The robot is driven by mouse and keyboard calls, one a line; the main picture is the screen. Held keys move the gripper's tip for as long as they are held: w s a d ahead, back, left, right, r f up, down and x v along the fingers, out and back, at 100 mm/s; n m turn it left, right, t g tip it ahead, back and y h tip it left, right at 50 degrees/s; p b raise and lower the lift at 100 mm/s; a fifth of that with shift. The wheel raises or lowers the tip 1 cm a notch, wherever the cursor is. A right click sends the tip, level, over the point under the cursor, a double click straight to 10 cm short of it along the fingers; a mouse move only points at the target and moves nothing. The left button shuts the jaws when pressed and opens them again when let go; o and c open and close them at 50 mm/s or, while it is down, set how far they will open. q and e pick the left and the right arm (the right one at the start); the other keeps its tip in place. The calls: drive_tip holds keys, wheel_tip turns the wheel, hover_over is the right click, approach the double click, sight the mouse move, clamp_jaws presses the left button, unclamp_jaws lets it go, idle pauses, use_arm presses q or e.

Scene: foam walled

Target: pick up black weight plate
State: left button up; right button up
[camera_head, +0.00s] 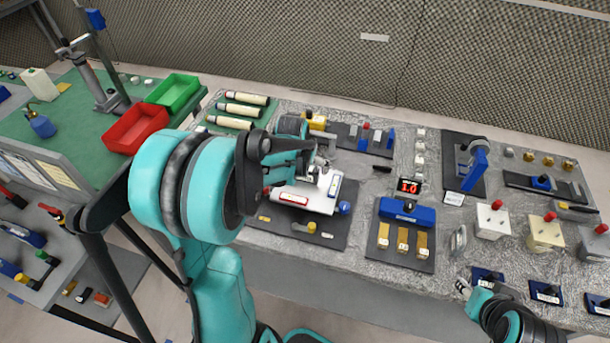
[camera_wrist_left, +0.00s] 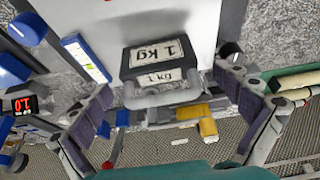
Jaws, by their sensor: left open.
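A black weight plate (camera_wrist_left: 158,56) with white "1 kg" labels is in the middle of the left wrist view, in front of a white flat surface. My left gripper (camera_wrist_left: 164,92) is open, with one finger on each side of the plate and visible gaps to both.
A blue block (camera_head: 406,211) and a red digital display (camera_head: 409,186) stand right of the white device. Cream cylinders (camera_head: 238,110) lie behind left. Red (camera_head: 135,128) and green (camera_head: 173,92) bins stand on the left table. White, cream and grey boxes with red knobs (camera_head: 492,220) stand right.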

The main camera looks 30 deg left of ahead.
use_arm(q)
drive_tip(key=shift+x, duration=0.9)
drive_tip(key=c, duration=1.9)
drive_tip(key=shift+r, duration=0.15)
